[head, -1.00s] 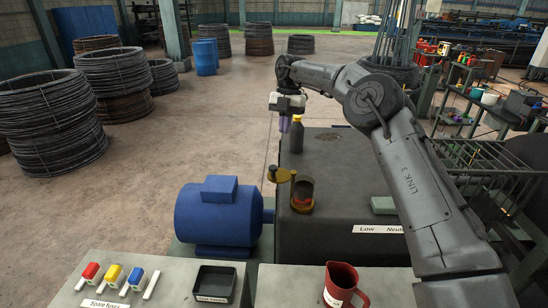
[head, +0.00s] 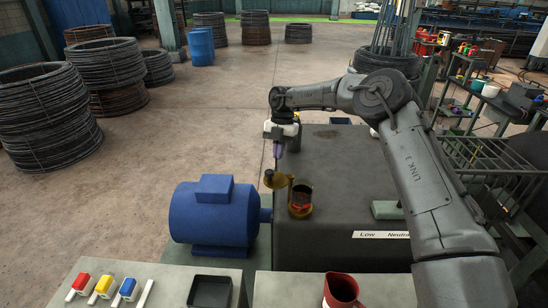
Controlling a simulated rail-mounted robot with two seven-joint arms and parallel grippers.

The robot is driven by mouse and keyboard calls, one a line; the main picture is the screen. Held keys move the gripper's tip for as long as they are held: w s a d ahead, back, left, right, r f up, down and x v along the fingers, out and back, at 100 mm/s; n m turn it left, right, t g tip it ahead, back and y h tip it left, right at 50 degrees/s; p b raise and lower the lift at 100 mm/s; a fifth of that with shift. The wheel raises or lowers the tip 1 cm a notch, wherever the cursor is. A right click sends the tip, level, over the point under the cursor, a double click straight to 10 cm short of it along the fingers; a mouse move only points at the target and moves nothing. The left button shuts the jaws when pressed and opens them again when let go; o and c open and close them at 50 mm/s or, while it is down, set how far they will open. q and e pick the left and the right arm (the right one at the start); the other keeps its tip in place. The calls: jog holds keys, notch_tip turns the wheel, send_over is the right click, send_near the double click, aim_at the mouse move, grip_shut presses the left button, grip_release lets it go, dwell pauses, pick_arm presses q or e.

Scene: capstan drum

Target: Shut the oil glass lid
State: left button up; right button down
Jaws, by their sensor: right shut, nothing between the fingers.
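The oil glass (head: 300,200) is a short dark cup with a brass rim and base on top of the dark grey housing. Its brass lid (head: 275,180) is swung out to the left side, so the cup's mouth is uncovered and reddish inside. My right gripper (head: 278,153) comes in from the right and points down, with purple fingertips. It is shut and empty, just above and behind the lid; I cannot tell whether it touches it. My left gripper is not in view.
A blue motor (head: 214,212) stands left of the housing (head: 340,170). A green block (head: 387,210) and a "Low Neutral" label lie right of the oil glass. In front are a red jug (head: 341,290), a black tray (head: 210,291) and coloured fuses (head: 102,286).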

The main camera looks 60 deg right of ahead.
jog(key=shift+s+a+f+p, duration=0.15)
jog(key=shift+a+p, duration=0.25)
jog(key=shift+a, duration=0.55)
jog(key=shift+s+a+f+p, duration=0.1)
jog(key=shift+a+p, duration=0.25)
jog(key=shift+a, duration=0.55)
jog(key=shift+d, duration=0.1)
